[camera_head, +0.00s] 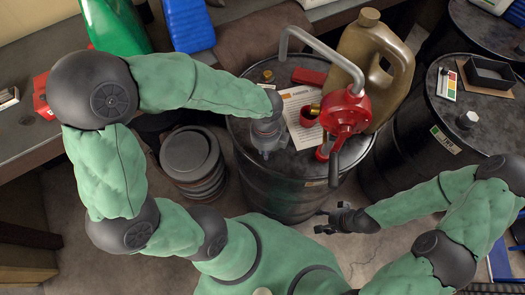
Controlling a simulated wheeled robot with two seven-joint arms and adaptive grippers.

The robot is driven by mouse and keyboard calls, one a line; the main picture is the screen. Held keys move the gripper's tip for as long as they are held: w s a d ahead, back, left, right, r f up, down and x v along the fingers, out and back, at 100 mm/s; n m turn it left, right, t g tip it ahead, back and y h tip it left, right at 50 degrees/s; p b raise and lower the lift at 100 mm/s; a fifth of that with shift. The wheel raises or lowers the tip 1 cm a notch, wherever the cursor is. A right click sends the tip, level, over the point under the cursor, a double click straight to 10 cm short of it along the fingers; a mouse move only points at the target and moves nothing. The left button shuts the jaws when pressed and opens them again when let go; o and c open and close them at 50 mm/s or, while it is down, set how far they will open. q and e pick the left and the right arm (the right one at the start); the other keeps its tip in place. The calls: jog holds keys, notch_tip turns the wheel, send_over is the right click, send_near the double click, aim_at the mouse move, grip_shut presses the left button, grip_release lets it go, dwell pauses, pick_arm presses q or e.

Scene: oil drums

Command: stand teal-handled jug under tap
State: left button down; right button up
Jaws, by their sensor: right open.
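I cannot make out a teal-handled jug for certain. My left arm reaches over the middle drum (290,200), and my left gripper (267,137) is a small grey shape low over the left of its top. Its jaws and anything in them are too unclear to tell. A red hand pump (345,112) stands at the right of the drum top. Its grey spout pipe (325,50) arches up to the left and its end points down near the back left edge. My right gripper (331,222) is open and empty, in front of the drum and below its top.
An olive jerry can (372,60) stands behind the pump. A paper sheet (300,134), a red box (309,77) and a small red cup (309,116) are on the drum top. A lidded grey bin (190,155) stands left, another dark drum (400,150) right.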

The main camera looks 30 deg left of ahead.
pick_arm(q)
jog(key=shift+w+a+f+b, duration=0.15)
jog(key=shift+w+a, duration=0.25)
jog(key=shift+w, duration=0.9)
jog(key=shift+w+a+b, duration=0.25)
jog(key=shift+w+a, duration=0.2)
jog(key=shift+w, duration=0.8)
jog(key=shift+w+a+f+b, duration=0.15)
jog(key=shift+w+a, duration=0.25)
jog(key=shift+w, duration=0.9)
jog(key=shift+w+a+p, duration=0.2)
jog(key=shift+w+a, duration=0.05)
jog(key=shift+w, duration=0.55)
jog(key=shift+w+a+p, duration=0.15)
jog(key=shift+w+a, duration=0.1)
jog(key=shift+w, duration=0.5)
jog(key=shift+w+a+p, duration=0.2)
jog(key=shift+w+a, duration=0.05)
jog(key=shift+w, duration=0.55)
jog(key=shift+f, duration=0.45)
jog(key=c, duration=1.2)
grip_release()
jog(key=shift+o, duration=0.2)
notch_tip(320, 180, up, 12)
